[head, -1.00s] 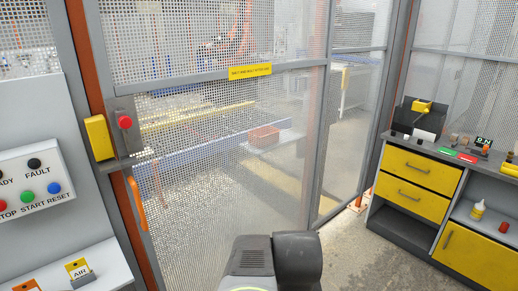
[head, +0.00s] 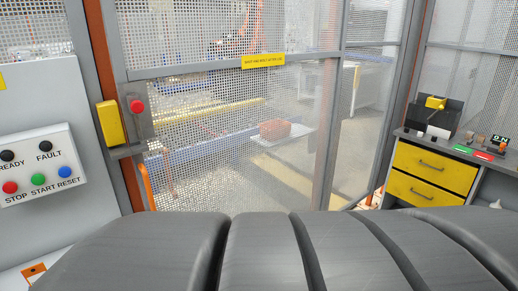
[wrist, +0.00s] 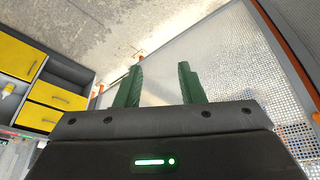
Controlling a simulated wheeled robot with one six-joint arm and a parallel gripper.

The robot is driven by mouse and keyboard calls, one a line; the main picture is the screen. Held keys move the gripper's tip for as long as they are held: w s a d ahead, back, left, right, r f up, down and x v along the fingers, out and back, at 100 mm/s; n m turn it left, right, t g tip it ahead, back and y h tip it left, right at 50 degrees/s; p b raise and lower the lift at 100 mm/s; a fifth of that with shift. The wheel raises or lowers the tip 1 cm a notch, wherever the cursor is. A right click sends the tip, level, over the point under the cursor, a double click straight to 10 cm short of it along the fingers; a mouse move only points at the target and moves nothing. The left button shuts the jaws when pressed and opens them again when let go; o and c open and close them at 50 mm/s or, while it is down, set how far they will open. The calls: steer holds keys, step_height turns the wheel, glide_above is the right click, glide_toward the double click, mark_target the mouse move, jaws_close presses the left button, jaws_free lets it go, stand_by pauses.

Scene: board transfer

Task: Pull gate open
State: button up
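The gate (head: 225,140) is a grey-framed wire mesh panel with a yellow label strip (head: 263,61). It stands in line with its left post, with no clear gap there. Its orange handle (head: 147,187) is low on the left edge, with its lower end hidden behind my arm. A yellow box (head: 110,122) and a red button (head: 137,106) sit above the handle. In the wrist view, my gripper (wrist: 160,70) has its two green fingers apart with nothing between them. Mesh panelling (wrist: 230,70) lies to their right. The head view does not show my gripper.
A control panel (head: 40,165) with coloured buttons is at the left. A workbench with yellow drawers (head: 432,172) stands at the right; its drawers (wrist: 45,95) also show in the wrist view. Behind the mesh is a red crate (head: 275,130). Concrete floor (wrist: 130,25) shows beyond the fingers.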

steer(key=w+a+f+n+t+y+b, duration=0.15)
steer(key=w+a+t+b, duration=0.3)
steer(key=w, duration=0.45)
steer(key=n+t+y+b, duration=0.2)
steer(key=n+y+b, duration=0.6)
steer(key=y+b, duration=0.45)
glide_toward(152, 198)
steer(key=shift+y, duration=0.3)
steer(key=x, duration=1.1)
steer(key=shift+f, duration=0.15)
jaws_close()
